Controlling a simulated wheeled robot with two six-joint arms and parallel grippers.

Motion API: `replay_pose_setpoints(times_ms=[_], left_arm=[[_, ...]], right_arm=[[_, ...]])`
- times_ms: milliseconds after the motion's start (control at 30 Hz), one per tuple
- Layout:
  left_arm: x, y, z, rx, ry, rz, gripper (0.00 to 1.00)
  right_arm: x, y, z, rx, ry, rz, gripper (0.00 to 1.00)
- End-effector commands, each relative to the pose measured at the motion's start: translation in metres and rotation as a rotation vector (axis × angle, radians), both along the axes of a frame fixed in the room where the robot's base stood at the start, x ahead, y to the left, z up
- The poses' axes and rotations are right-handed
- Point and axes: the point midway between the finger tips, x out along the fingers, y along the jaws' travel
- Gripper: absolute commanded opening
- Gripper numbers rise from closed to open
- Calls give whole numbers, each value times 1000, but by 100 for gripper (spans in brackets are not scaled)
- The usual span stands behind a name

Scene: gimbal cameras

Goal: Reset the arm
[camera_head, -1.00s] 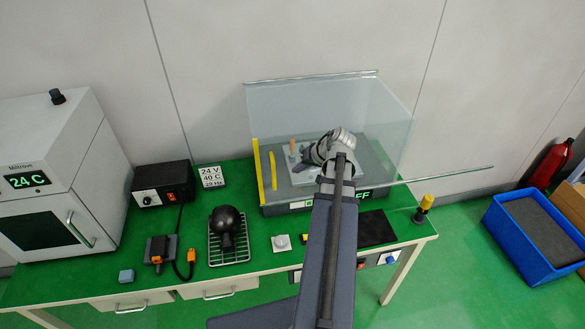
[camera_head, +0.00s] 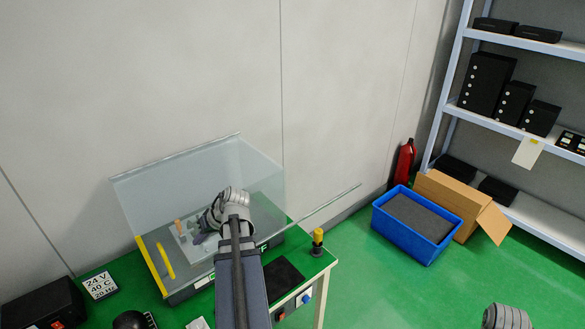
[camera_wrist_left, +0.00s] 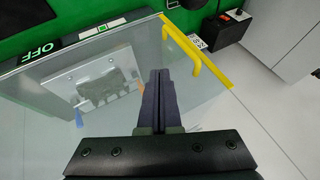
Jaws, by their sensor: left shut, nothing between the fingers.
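My left arm reaches up from the bottom of the head view to the clear-walled box (camera_head: 235,165) on the green bench. Its left gripper (camera_head: 199,239) is shut and empty, and its dark fingers appear over the box's base. In the left wrist view the closed fingers (camera_wrist_left: 160,78) stand against a clear panel (camera_wrist_left: 205,95) with a yellow edge and handle (camera_wrist_left: 190,48). I cannot tell exactly how far the fingers are from the panel. A grey part of my other arm shows at the lower right of the head view; its gripper is out of sight.
A yellow-topped knob (camera_head: 318,237) stands at the bench's right end. A blue bin (camera_head: 388,232), an open cardboard box (camera_head: 450,194) and a red extinguisher (camera_head: 402,160) stand on the floor. A shelf rack (camera_head: 510,125) is at the right. Green floor is clear between bench and bin.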

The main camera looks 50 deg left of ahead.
Motion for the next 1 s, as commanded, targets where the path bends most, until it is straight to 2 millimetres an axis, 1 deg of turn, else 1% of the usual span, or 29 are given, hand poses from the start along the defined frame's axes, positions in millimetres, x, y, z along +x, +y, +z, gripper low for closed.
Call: replay_pose_setpoints(times_ms=[100,167,267,300,367,400,467,500,567,600,667,700,767,800,833,867,900,967,1000], left_arm=[[2,-1,-1,-2,0,-6,0],[11,-6,-6,-9,-1,-26,0],[43,-26,-20,-39,-4,-102,0],[61,-39,-28,-58,-4,-149,0],[91,-62,-41,-88,-4,-228,0],[111,-80,-50,-111,-2,-285,0],[138,-109,-62,-146,2,-370,0],[155,-129,-70,-169,5,-426,0],[178,-159,-81,-204,11,-510,0],[191,-181,-89,-226,18,-568,0],[210,-214,-100,-261,28,-653,0],[220,-236,-108,-284,35,-710,0],[233,-271,-119,-318,49,-797,0],[241,-295,-126,-341,59,-853,0],[246,-312,-131,-358,68,-897,0],[249,-330,-137,-375,76,-940,0],[253,-355,-144,-398,89,-998,0],[257,-390,-154,-431,109,-1084,0],[258,-414,-161,-454,124,-1144,0]], right_arm=[[0,0,-1,0,0,0,50],[0,0,-5,0,0,0,50],[0,0,-16,0,0,1,50],[0,0,-22,0,0,1,50],[0,0,-31,0,-1,1,50],[0,0,-38,-1,-1,2,50],[0,0,-46,-1,-1,2,50],[0,0,-52,-1,-1,2,50],[0,0,-61,-1,-1,3,50],[0,0,-66,-1,-1,3,50],[0,0,-75,-1,-1,4,50],[0,0,-81,-1,-1,4,50],[0,0,-89,-1,-1,5,50],[0,0,-95,-1,-2,5,50],[0,0,-99,-1,-2,5,50],[0,0,-103,-1,-2,5,50],[0,0,-109,-1,-2,6,50],[0,0,-118,-1,-2,6,50],[0,0,-123,-1,-2,6,50]])
